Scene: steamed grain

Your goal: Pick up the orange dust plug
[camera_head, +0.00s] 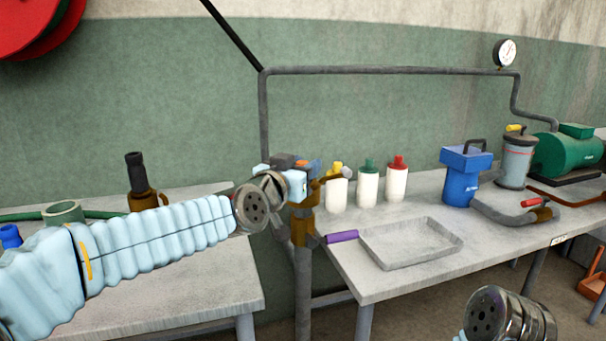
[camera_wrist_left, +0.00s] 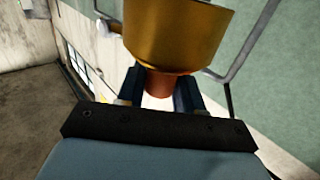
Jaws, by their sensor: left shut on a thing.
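My left gripper (camera_head: 306,168) is at a brass fitting (camera_head: 302,230) on the upright pipe between the two tables. A small orange piece, the dust plug (camera_head: 314,165), shows at its fingertips in the head view. In the left wrist view the dust plug (camera_wrist_left: 160,83) sits between the two dark fingers (camera_wrist_left: 160,92), which are shut on it. A wide brass cylinder (camera_wrist_left: 176,32) is right beyond the plug and hides part of it. I cannot tell whether the plug is still seated in the brass. My right gripper is out of view; only part of my right arm shows at the bottom right.
Three white bottles (camera_head: 368,187) stand behind, with a blue container (camera_head: 463,180) farther right. A dark-topped brass nozzle (camera_head: 136,175) stands on the left table. A grey pipe (camera_head: 390,70) runs overhead.

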